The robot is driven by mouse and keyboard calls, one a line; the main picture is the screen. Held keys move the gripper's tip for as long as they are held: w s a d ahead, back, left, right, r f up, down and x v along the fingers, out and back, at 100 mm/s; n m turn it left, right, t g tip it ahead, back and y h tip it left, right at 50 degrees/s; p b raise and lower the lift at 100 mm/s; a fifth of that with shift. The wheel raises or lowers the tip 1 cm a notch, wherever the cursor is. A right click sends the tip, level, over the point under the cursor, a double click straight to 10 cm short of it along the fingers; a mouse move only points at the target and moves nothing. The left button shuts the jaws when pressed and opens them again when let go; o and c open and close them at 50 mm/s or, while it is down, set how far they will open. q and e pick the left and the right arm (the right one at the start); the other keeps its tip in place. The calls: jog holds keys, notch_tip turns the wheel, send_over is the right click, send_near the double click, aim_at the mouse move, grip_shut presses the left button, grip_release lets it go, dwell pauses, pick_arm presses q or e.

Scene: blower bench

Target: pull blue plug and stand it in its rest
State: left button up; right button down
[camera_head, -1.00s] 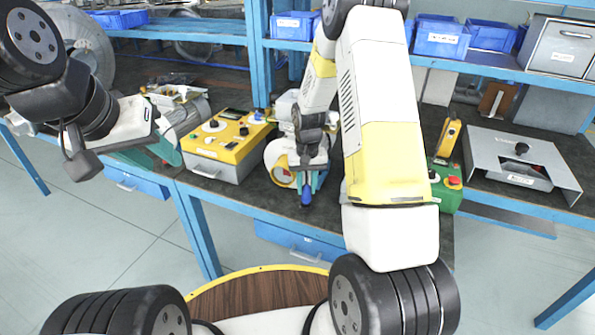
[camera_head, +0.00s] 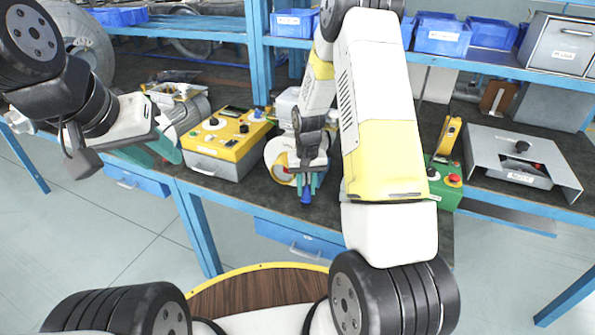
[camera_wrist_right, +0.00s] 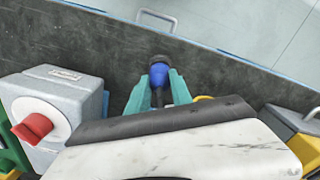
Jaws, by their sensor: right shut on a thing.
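My right gripper (camera_head: 312,182) is shut on the blue plug (camera_head: 306,197) over the front part of the bench. In the right wrist view the blue plug (camera_wrist_right: 158,72) sits between the two teal fingers, with a dark end towards the bench edge. I cannot tell whether it touches the bench top. My left gripper (camera_head: 155,150) hangs at the left, away from the plug; its finger gap is unclear. I cannot make out the plug's rest in these views.
A yellow-topped control box (camera_head: 225,138) stands left of my right gripper. A round yellow-and-white item (camera_head: 280,172) is close beside it. A grey box with a red knob (camera_wrist_right: 38,125) shows in the wrist view. A green box (camera_head: 445,183) stands at the right.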

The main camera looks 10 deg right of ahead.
jog(key=shift+f, duration=0.5)
jog(key=c, duration=1.1)
grip_release()
jog(key=shift+o, duration=0.2)
notch_tip(320, 180, up, 8)
jog(key=shift+f, duration=0.1)
